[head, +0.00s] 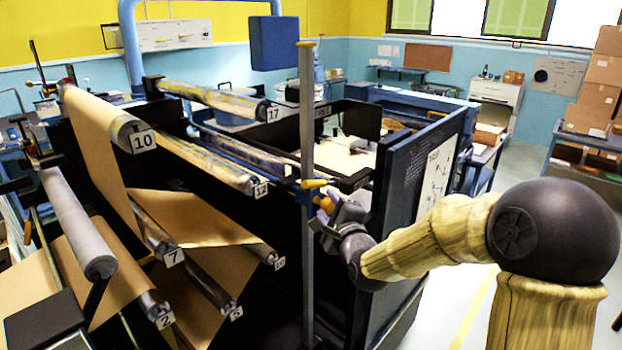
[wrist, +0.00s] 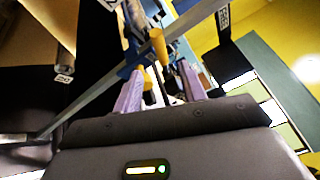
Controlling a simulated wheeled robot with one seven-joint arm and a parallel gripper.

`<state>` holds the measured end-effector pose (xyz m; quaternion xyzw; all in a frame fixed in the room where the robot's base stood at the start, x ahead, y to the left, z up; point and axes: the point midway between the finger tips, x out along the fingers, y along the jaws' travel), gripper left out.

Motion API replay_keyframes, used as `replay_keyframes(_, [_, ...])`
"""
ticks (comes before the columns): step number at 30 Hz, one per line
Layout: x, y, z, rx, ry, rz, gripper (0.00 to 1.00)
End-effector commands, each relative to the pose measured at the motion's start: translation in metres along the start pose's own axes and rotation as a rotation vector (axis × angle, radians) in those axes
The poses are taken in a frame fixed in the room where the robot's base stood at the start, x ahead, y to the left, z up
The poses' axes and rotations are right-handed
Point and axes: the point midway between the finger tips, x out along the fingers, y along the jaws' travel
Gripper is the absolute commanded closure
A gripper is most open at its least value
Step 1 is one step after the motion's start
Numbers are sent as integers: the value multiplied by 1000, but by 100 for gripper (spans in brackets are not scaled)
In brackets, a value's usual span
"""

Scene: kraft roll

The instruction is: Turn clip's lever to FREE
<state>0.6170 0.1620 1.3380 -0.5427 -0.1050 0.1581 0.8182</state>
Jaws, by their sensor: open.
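A grey upright post (head: 307,130) carries a blue clip (head: 306,195) with a yellow lever (head: 314,183), which points roughly sideways to the right in the head view. In the wrist view the yellow lever (wrist: 158,45) stands just beyond my fingertips. A second yellow piece (wrist: 149,78) shows below it, close to the left finger. My gripper (head: 330,206) is beside the post, close to the clip. In the wrist view my gripper (wrist: 160,74) has its two purple fingers apart, with nothing clearly held. Whether a finger touches the lever I cannot tell.
Numbered rollers, such as roller 12 (head: 215,165), and brown kraft paper (head: 95,140) fill the left. A dark panel (head: 415,190) stands right of the post. Open floor (head: 470,290) lies farther right.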

Motion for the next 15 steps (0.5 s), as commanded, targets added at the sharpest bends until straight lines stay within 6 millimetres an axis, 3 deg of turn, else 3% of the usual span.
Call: replay_keyframes(15, [82,-2,2,0,0,1,59])
